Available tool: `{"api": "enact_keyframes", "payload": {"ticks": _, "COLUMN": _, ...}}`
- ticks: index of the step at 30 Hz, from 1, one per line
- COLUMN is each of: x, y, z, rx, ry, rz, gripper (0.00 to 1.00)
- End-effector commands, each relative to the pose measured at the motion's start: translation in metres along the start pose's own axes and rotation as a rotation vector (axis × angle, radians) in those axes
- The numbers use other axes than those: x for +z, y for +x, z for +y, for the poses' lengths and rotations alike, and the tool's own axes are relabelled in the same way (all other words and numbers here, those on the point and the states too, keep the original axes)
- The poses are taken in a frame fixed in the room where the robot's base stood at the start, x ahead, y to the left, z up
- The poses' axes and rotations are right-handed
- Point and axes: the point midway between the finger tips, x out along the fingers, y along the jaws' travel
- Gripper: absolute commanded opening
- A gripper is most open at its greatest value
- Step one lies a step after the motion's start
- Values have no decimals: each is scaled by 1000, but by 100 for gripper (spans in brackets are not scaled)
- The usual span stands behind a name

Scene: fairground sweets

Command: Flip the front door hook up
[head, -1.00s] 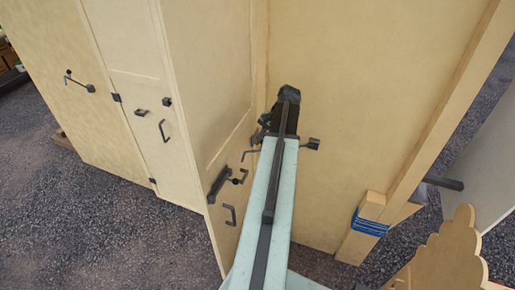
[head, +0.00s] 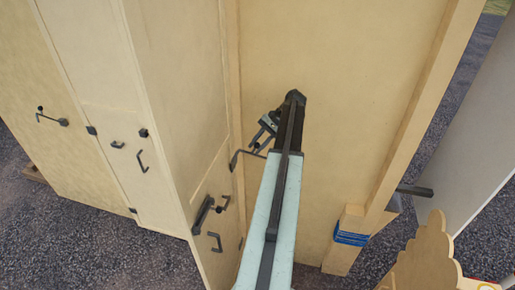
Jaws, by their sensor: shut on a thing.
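The dark metal hook (head: 239,156) is on the tan front wall panel, beside the corner with the open door (head: 180,110). It lies roughly level, with its bent free end towards the left. My gripper (head: 256,148) reaches down to the hook's bar from above and is shut on it. The hook's mounting end is hidden behind my arm. The door carries a dark latch bar (head: 202,215) and a bent handle (head: 215,242) low near its edge.
A second hook (head: 50,119) and another handle (head: 142,161) are on the panels at left. Gravel ground (head: 90,240) is open at lower left.

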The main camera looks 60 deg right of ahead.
Motion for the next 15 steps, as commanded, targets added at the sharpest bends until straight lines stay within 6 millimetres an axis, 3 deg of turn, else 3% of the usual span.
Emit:
{"api": "enact_keyframes", "payload": {"ticks": 11, "x": 1, "y": 3, "z": -8, "rx": -2, "ry": -10, "rz": -5, "gripper": 0}}
{"api": "enact_keyframes", "payload": {"ticks": 12, "x": 1, "y": 3, "z": -9, "rx": -2, "ry": -11, "rz": -6, "gripper": 30}}
{"api": "enact_keyframes", "payload": {"ticks": 14, "x": 2, "y": 4, "z": -10, "rx": -1, "ry": -12, "rz": -7, "gripper": 46}}
{"api": "enact_keyframes", "payload": {"ticks": 15, "x": 2, "y": 4, "z": -10, "rx": 0, "ry": -13, "rz": -8, "gripper": 46}}
